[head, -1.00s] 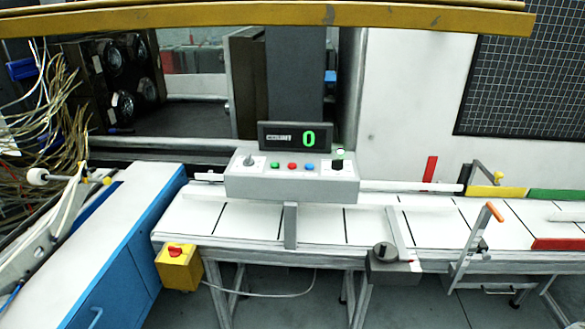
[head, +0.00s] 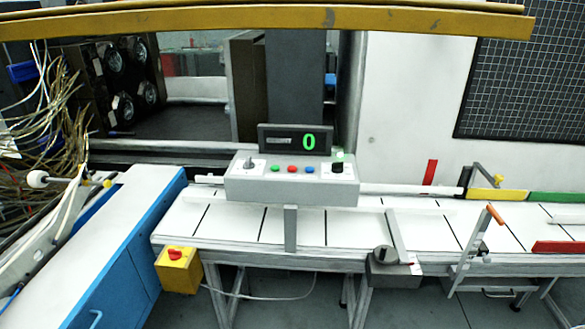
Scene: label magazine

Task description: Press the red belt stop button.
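A grey control box (head: 290,190) stands on a post over a white conveyor belt (head: 225,225). On its sloped top sit a small red button (head: 292,169), a green button (head: 275,168) to its left and a blue button (head: 311,170) to its right. A second red button (head: 175,254) sits on a yellow box (head: 180,276) at the belt's left end. I cannot read which one is labelled belt stop. My gripper is not in view.
A display (head: 295,139) behind the control box reads a green 0. A lever with an orange grip (head: 495,213) rises at the belt's right. A blue-and-white cabinet (head: 110,250) stands at left, near loose cables (head: 45,120). A yellow bar (head: 260,20) crosses the top.

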